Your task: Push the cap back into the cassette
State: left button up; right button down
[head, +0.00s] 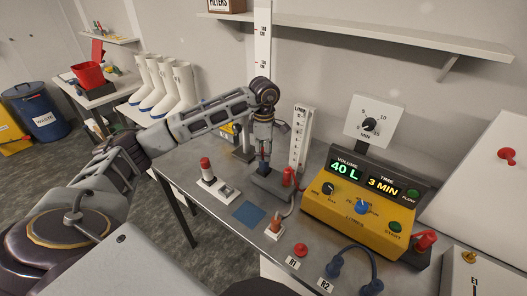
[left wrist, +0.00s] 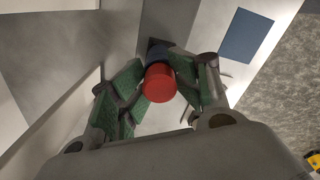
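My left gripper (head: 264,148) points straight down over a dark base block (head: 268,187) on the bench. In the left wrist view my left gripper (left wrist: 161,72) has its green-padded fingers closed in on both sides of a round red cap (left wrist: 160,84). A dark blue part (left wrist: 157,56) shows just beyond the cap; the blue part also shows under the gripper in the head view (head: 264,165). I take the blue part for the cassette, standing in the base. The seam between cap and cassette is hidden by the cap and fingers. My right gripper is not in view.
A yellow control unit (head: 358,222) stands right of the gripper, with a white graduated column (head: 301,138) behind. A red knob (head: 288,177) is close by the base.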

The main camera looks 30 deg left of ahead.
pick_arm(q)
jog(key=shift+o, duration=0.3)
jog(key=shift+d+f, duration=0.1)
jog(key=shift+f, duration=0.75)
jog(key=shift+s, duration=0.1)
jog(key=shift+r, duration=0.15)
jog(key=shift+r, duration=0.6)
jog(key=shift+w+r, duration=0.15)
jog(key=shift+r, duration=2.6)
jog(key=shift+w+r, duration=0.1)
jog(key=shift+r, duration=2.65)
jog(key=shift+r, duration=0.15)
notch_tip(320, 180, up, 9)
jog(key=p, duration=0.9)
